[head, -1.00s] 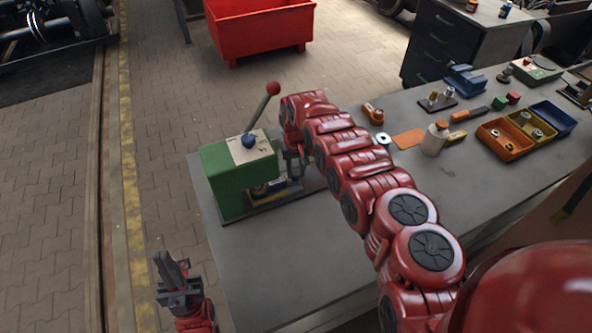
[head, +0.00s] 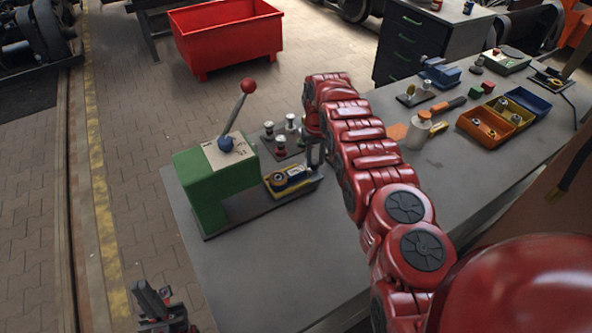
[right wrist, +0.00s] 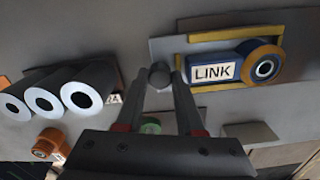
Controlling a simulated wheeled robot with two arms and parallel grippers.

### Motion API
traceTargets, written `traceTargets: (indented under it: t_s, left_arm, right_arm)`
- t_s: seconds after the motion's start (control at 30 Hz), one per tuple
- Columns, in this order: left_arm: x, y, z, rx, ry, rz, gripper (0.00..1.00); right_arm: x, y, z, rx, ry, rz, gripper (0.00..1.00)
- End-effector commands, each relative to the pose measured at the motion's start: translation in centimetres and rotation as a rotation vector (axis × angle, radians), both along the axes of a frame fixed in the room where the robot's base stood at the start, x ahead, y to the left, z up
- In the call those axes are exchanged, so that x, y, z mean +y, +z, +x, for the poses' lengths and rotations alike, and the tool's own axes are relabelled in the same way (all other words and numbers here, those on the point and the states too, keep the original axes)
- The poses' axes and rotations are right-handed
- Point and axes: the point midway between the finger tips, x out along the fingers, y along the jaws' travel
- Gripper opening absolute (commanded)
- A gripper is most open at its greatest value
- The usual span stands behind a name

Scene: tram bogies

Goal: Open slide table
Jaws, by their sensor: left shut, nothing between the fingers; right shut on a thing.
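The green press-like machine (head: 207,190) stands at the left end of the grey table, with a red-balled lever (head: 247,86). Its slide table (head: 305,186) sticks out to the right of the green housing and carries a blue and yellow block with a round part (head: 288,179). In the right wrist view this block (right wrist: 220,72) reads LINK. My right gripper (head: 316,158) is at the slide's outer end. Its fingers (right wrist: 163,78) are shut on a small round grey knob (right wrist: 158,74). My left gripper (head: 155,292) is shut and empty, low beside the table's left edge.
A dark plate with several pale-topped pieces (head: 282,143) lies behind the slide. The tabletop in front of the slide is clear. A red tub (head: 228,38) is on the floor.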

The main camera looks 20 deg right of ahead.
Motion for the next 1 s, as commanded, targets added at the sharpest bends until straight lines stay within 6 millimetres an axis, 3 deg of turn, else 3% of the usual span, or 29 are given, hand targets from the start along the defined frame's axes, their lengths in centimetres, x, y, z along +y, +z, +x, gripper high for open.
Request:
traceTargets:
  t_s: [0.3, 0.33, 0.4, 0.77, 1.0]
  left_arm:
    - [0.0, -0.2, 0.0, 0.000, 0.000, 0.000, 0.00]
    - [0.0, -0.2, 0.0, 0.000, 0.000, 0.000, 0.00]
    - [0.0, -0.2, 0.0, 0.000, 0.000, 0.000, 0.00]
    - [0.0, -0.3, 0.0, 0.000, 0.000, 0.000, 0.00]
    - [0.0, -1.3, 0.0, 0.000, 0.000, 0.000, 0.00]
  right_arm:
    - [-0.3, 0.1, 0.1, -0.003, 0.003, 0.001, 0.00]
    - [-0.3, 0.1, 0.1, -0.003, 0.003, 0.001, 0.38]
    - [-0.3, 0.1, 0.1, -0.003, 0.002, 0.001, 0.49]
    - [-0.3, 0.2, 0.1, -0.002, 0.002, 0.001, 0.49]
    - [-0.3, 2.4, 0.1, -0.004, 0.001, 0.001, 0.49]
